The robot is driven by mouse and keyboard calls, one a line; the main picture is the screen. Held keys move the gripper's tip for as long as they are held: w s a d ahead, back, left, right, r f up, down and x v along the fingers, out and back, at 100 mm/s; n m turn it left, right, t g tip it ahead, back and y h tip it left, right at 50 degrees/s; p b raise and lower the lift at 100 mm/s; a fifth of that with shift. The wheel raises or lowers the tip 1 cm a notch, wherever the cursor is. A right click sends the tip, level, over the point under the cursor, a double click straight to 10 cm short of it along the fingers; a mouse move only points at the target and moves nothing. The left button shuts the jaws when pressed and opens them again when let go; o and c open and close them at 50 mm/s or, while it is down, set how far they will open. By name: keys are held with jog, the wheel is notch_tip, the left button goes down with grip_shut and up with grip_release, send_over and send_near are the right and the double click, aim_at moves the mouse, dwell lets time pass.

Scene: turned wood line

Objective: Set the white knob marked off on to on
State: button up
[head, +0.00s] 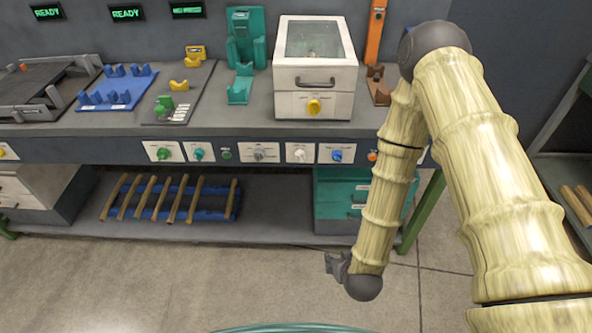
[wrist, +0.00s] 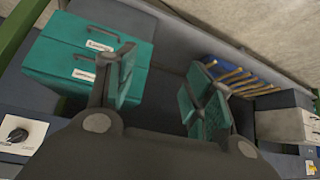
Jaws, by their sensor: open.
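The white knob (head: 299,154) is on a white label plate on the front rail of the workbench, in the head view between a grey knob and a blue one. The plate's lettering and the knob's setting are too small to read. My gripper (head: 336,264) hangs low in front of the bench, below and to the right of the white knob and well apart from it. In the wrist view my gripper (wrist: 163,78) is open, its two teal-padded fingers spread with nothing between them. I cannot make out the white knob in the wrist view.
Neighbouring controls are a grey knob (head: 260,155), a blue knob (head: 337,155) and a green knob (head: 164,153). A white box with a yellow knob (head: 314,106) stands above. Teal drawers (wrist: 75,62) are under the bench. A black knob (wrist: 18,135) shows at the wrist view's left edge.

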jog(key=w+a+r+t+b, duration=0.3)
jog(key=w+a, duration=0.1)
jog(key=w, duration=0.3)
jog(key=w+a+r+t+b, duration=0.2)
jog(key=w+a+t, duration=0.15)
jog(key=w, duration=0.35)
jog(key=t+h+b, duration=0.1)
jog(key=t+b, duration=0.2)
jog(key=t, duration=0.1)
send_near(300, 160)
jog(key=w, duration=1)
jog(key=shift+r+p, duration=0.1)
jog(key=shift+p, duration=0.3)
jog(key=c, duration=1)
